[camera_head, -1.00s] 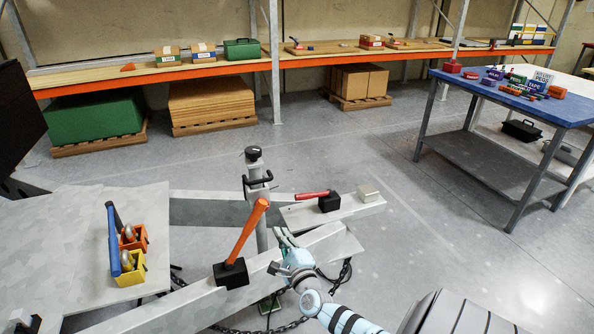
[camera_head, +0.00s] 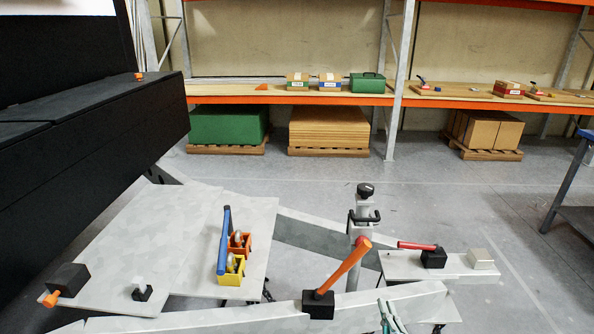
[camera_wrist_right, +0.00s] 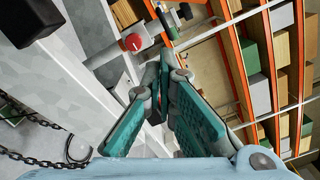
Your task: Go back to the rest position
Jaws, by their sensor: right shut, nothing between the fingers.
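My right gripper (camera_head: 388,316) shows at the bottom edge of the head view, over or beside the grey chassis beam (camera_head: 400,298), right of the orange-handled mallet (camera_head: 345,268). Only its finger ends show there; the rest of the arm is cut off. In the right wrist view its teal fingers (camera_wrist_right: 164,66) meet at the tips, shut and empty. My left gripper is not in view.
A blue-handled tool with orange and yellow blocks (camera_head: 232,262) sits on the grey deck. A post (camera_head: 362,215) rises from the chassis. A black box body (camera_head: 90,130) fills the left.

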